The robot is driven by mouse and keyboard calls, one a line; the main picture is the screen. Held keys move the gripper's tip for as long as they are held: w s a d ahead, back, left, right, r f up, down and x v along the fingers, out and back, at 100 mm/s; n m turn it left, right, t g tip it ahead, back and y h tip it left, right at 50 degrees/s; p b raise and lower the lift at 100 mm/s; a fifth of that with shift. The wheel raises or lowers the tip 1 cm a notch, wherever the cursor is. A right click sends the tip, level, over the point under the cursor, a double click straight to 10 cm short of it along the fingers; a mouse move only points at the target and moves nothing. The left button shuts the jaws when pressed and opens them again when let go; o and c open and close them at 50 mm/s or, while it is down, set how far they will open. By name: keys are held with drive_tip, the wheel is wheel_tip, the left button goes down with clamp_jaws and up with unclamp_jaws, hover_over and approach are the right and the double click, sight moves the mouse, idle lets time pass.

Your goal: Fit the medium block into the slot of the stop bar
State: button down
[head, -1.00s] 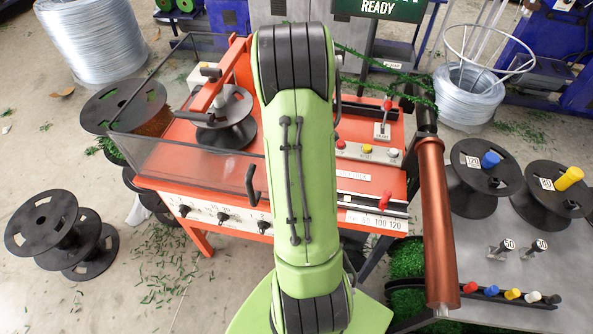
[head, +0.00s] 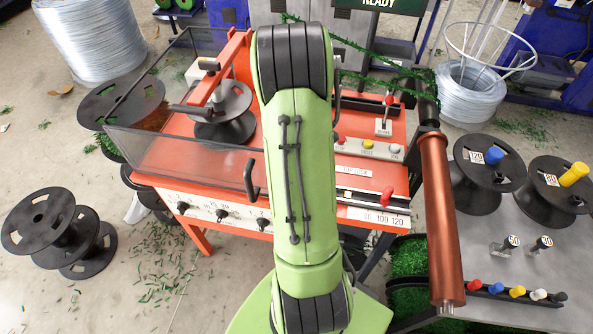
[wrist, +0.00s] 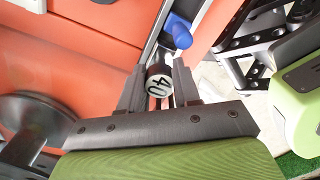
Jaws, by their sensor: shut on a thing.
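My gripper (wrist: 158,92) is shut on a dark round-ended block (wrist: 157,68) with a white end label reading 40, seen in the wrist view. The two dark fingers stand either side of it. The block lies in line with a narrow dark channel on the orange machine, seemingly the stop bar's slot; I cannot tell whether it is in it. A blue knob (wrist: 178,30) stands just beyond the block. In the head view the stop bar (head: 372,201) shows as a dark rail at the machine's front right; my arm hides my gripper and the block.
An orange machine (head: 372,174) carries a black spool (head: 222,110) behind a clear guard. A copper-coloured cylinder (head: 437,220) stands right of the stop bar. A grey table (head: 505,265) at right holds reels and a row of coloured pegs. Black reels (head: 45,225) stand on the floor at left.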

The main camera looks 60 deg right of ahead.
drive_tip(key=c, duration=0.7)
unclamp_jaws()
wheel_tip(320, 180, up, 16)
drive_tip(key=p, duration=0.4)
drive_tip(key=shift+f, duration=0.15)
